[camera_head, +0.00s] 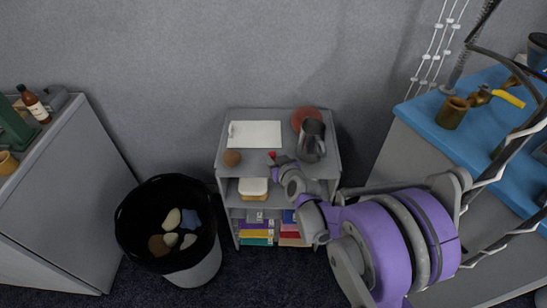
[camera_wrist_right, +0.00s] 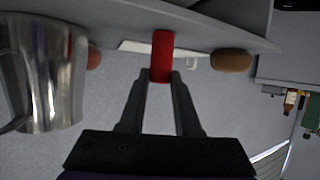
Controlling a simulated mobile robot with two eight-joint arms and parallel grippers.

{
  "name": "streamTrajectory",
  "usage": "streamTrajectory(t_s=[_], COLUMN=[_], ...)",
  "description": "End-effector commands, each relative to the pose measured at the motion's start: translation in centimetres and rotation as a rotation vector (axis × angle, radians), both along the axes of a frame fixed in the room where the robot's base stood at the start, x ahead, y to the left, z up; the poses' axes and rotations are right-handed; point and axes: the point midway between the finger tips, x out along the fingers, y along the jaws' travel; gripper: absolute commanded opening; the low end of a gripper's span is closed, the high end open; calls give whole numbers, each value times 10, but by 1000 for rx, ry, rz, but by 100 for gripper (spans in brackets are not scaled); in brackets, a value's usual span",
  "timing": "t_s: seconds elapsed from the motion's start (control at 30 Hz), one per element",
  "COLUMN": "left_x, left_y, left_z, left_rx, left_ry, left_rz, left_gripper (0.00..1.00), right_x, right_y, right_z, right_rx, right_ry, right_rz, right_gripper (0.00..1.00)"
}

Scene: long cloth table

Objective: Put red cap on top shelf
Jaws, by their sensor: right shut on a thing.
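The red cap (camera_wrist_right: 161,52) is between the fingertips of my right gripper (camera_wrist_right: 161,78) in the right wrist view, and my gripper is shut on it. In the head view the cap (camera_head: 272,154) shows as a small red spot at the tip of my right gripper (camera_head: 275,160). It is over the top shelf (camera_head: 254,171) of the grey shelf unit, near its front middle. I cannot tell whether the cap touches the surface. My left gripper is not in view.
The top shelf also holds a metal pitcher (camera_head: 312,142), a reddish round thing (camera_head: 305,116), a white board (camera_head: 254,134) and a brown ball (camera_head: 232,158). A black-lined bin (camera_head: 135,240) stands front left. A blue-topped table (camera_head: 425,112) is at right.

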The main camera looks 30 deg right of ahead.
Motion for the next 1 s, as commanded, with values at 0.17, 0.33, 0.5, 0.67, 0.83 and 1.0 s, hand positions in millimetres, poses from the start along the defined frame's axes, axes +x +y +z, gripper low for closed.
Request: streamTrajectory(t_s=[0.17,0.33,0.5,0.67,0.83,1.0], left_x=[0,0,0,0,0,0], left_y=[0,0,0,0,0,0], left_z=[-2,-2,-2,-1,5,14], left_rx=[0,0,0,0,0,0], left_ry=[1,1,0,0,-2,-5], left_rz=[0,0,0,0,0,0], left_gripper=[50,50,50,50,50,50], right_x=[0,0,0,0,-14,-47], right_y=[0,0,0,0,2,7], right_z=[-3,-3,-3,-1,8,23], right_rx=[0,0,0,0,0,-1], right_ry=[0,0,0,0,0,-1], right_rz=[0,0,0,0,-1,-1], right_gripper=[0,57,62,62,62,62])
